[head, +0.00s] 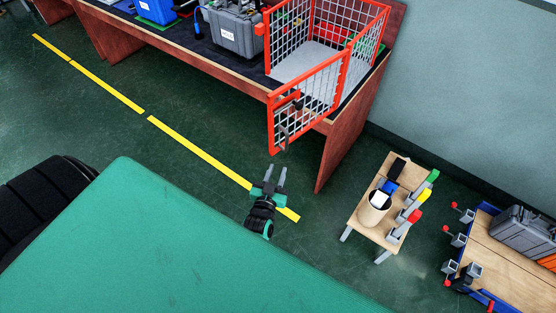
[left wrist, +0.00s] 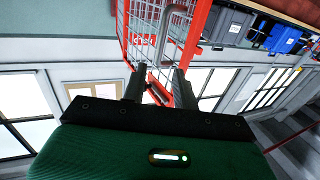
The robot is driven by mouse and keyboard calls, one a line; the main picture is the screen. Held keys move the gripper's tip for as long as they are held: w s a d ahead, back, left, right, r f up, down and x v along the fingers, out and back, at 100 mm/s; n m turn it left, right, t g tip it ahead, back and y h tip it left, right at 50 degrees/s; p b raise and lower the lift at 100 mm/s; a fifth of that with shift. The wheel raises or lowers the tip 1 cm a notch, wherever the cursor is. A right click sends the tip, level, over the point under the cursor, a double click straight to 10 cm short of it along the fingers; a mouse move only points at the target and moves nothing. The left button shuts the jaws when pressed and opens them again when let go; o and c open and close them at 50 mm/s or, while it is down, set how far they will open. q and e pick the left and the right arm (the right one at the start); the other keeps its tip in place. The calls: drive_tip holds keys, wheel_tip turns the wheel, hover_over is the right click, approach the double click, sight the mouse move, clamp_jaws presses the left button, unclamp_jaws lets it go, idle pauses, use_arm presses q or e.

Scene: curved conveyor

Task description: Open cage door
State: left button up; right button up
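The cage (head: 382,28) has a red frame and white wire mesh and stands at the right end of the workbench. Its door (head: 312,98) is swung partly outward past the bench's front edge, leaving a gap into the cage. A grey handle (head: 283,136) is on the door's free end; a curved grey handle bar (left wrist: 166,24) shows in the left wrist view. My left gripper (head: 275,172) is open and empty, below and in front of the door, apart from it. Its spread fingers (left wrist: 158,86) show in the left wrist view. My right gripper is in neither view.
The workbench (head: 225,68) carries a grey toolbox (head: 235,32) and a blue bin (head: 156,10) left of the cage. A small wooden stand (head: 366,228) with a cup (head: 374,209) is at right. Another workbench (head: 510,265) is at lower right. Floor below the door is clear.

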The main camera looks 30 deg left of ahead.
use_arm(q)
drive_tip(key=shift+a+f, duration=0.1)
drive_tip(key=shift+a, duration=0.05)
drive_tip(key=c, duration=0.4)
drive_tip(key=a+n+b, duration=0.1)
drive_tip(key=a, duration=0.1)
drive_tip(key=a+n+b, duration=0.2)
drive_tip(key=a+f+n+b, duration=0.1)
drive_tip(key=a, duration=0.2)
drive_tip(key=shift+n+y, duration=0.3)
clamp_jaws()
drive_tip(key=w+a+r+n+h+b, duration=0.1)
drive_tip(key=a+r+n+h+b, duration=0.5)
drive_tip(key=n+b, duration=0.4)
drive_tip(key=w+d+n+y+p, duration=0.1)
drive_tip(key=w+p, duration=0.3)
drive_tip(key=w, duration=0.5)
drive_tip(key=shift+d+f+t+y+p, duration=0.2)
drive_tip(key=shift+d+t+y+p, duration=0.15)
drive_tip(key=shift+d, duration=0.2)
